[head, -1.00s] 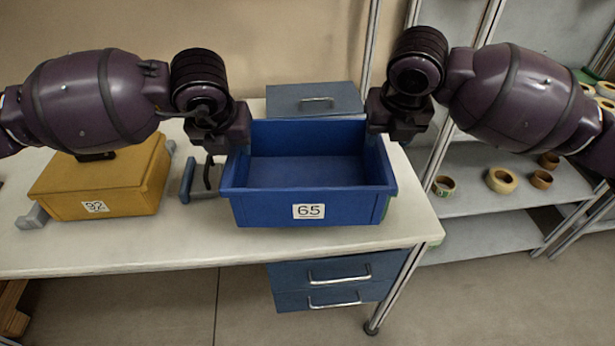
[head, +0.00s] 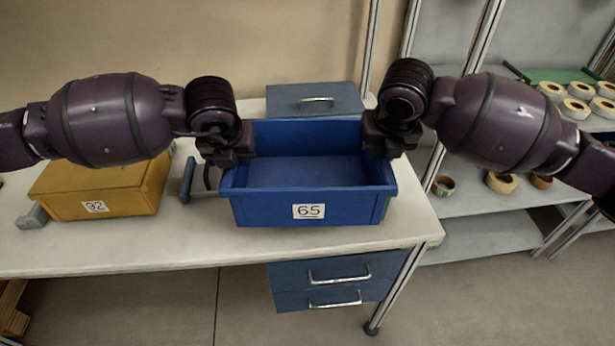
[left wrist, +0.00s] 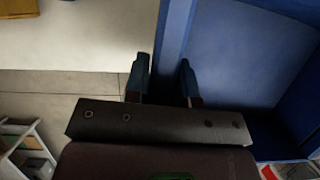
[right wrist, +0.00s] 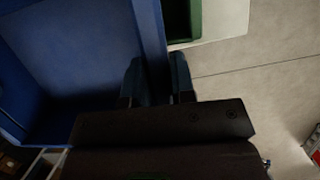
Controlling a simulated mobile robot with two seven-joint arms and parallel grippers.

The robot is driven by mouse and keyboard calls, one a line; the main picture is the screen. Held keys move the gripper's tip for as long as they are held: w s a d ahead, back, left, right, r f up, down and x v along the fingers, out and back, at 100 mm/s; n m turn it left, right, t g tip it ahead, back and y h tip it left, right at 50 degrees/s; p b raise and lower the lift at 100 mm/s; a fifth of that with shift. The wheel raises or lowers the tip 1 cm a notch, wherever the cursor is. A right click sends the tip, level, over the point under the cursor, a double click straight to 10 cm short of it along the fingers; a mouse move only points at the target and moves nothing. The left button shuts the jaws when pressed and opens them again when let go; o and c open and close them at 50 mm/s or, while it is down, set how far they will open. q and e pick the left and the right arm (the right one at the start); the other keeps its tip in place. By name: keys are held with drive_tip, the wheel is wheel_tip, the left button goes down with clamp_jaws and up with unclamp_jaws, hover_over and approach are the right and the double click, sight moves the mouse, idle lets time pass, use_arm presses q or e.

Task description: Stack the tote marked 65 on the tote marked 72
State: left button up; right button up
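The blue tote marked 65 (head: 308,212) sits upright on the workbench and looks empty in the head view. My left gripper (head: 232,155) is at its left wall, and my right gripper (head: 380,148) is at its right wall. In the left wrist view the fingers (left wrist: 162,72) are spread, with the tote's rim between them. In the right wrist view the fingers (right wrist: 157,72) are also apart, one on each side of the wall. A green container (right wrist: 195,18) shows beside the blue tote, mostly hidden; its mark is not visible. No label 72 is readable.
A yellow tote (head: 120,195), its label perhaps 32 or 92, stands at left on the workbench (head: 150,245). A grey-blue box with a handle (head: 314,100) is behind the blue tote. Shelves with tape reels (head: 502,182) stand at right.

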use_arm(q)
clamp_jaws()
use_arm(e)
clamp_jaws()
use_arm(q)
drive_tip(key=shift+r, duration=0.1)
use_arm(e)
drive_tip(key=shift+r, duration=0.1)
